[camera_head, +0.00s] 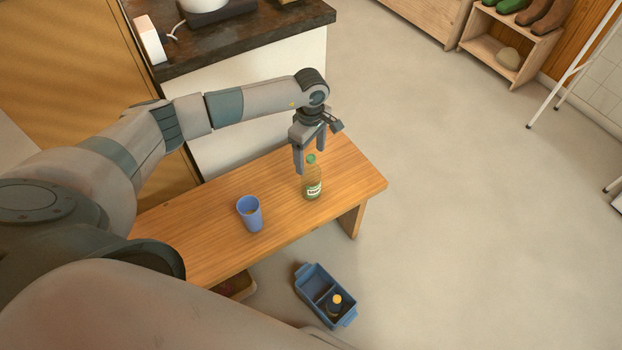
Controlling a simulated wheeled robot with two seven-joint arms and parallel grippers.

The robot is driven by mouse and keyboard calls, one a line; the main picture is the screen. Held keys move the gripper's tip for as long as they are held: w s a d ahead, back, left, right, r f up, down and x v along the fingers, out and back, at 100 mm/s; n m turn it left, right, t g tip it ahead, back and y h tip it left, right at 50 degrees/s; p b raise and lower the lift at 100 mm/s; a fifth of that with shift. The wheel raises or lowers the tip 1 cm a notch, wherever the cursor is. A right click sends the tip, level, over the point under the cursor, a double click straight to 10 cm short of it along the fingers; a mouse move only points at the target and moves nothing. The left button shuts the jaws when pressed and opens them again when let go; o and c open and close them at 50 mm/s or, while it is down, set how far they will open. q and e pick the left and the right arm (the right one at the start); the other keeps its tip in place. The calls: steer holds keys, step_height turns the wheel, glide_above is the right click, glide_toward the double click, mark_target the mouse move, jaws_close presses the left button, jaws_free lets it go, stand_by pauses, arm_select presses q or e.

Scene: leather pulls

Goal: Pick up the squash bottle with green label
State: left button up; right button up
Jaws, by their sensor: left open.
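The squash bottle (312,184) stands upright on the wooden bench. It is clear and greenish, with a green cap and a green and white label. My left gripper (309,163) is open and points down at the top of the bottle. Its fingers are around or just behind the cap; I cannot tell whether they touch it. The large arm link at the bottom of the view is mine, and no right gripper shows.
A blue cup (249,214) stands on the bench (205,235) left of the bottle. A blue caddy (313,284) with a dark, yellow-topped bottle (335,302) sits on the floor. A dark counter (240,38) stands behind the bench.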

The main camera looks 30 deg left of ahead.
mark_target(311, 165)
arm_select(q)
steer(key=shift+f, duration=0.25)
arm_select(e)
steer(key=shift+w+a, duration=0.15)
steer(key=shift+a, duration=0.2)
arm_select(q)
steer(key=shift+f, duration=0.45)
step_height(311, 165, down, 3)
steer(key=shift+w+d+f+p, duration=0.1)
steer(key=shift+d+p, duration=0.05)
steer(key=shift+p, duration=0.45)
steer(key=shift+f, duration=0.5)
arm_select(e)
steer(key=shift+w+a+r+t, duration=0.25)
steer(key=shift+w+r+t, duration=0.25)
steer(key=shift+w, duration=0.15)
arm_select(q)
steer(key=c, duration=1.7)
